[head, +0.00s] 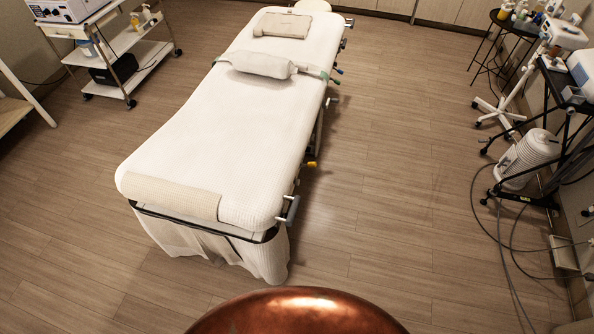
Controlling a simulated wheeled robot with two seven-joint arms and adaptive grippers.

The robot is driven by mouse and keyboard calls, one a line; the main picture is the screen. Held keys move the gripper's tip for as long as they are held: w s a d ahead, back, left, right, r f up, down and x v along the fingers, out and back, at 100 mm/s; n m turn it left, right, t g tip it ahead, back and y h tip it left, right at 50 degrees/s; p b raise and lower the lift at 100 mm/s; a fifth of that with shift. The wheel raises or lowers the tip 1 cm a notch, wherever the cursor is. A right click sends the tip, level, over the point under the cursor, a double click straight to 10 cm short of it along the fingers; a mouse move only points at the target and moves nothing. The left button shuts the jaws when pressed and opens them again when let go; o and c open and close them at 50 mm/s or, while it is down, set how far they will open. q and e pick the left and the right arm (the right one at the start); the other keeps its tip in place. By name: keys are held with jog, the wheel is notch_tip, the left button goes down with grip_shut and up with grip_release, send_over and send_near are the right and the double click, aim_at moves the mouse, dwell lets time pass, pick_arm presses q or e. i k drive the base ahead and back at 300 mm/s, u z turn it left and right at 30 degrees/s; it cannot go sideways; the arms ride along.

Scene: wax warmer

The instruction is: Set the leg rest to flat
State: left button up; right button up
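The treatment bed (215,135) stands in the middle of the head view under a white cover. Its near end, with a beige folded towel (172,196) across it, looks level with the rest of the bed, though the cover hides the leg rest's joint. A grey lever or knob (291,208) sticks out at the near right corner. A yellow-tipped lever (311,164) and blue and green tipped levers (337,71) show along the right side. Neither of my grippers is in view.
A white trolley (125,60) with a machine on top stands at the back left. At the right are a black round table (515,27), a white stand base (495,110), a white canister (527,158) and loose cables. The wooden floor right of the bed (400,170) is clear.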

aim_at(236, 167)
jog(key=z, duration=0.1)
jog(key=k, duration=1.05)
jog(key=u, duration=1)
jog(key=i, duration=1.15)
jog(key=z, duration=0.85)
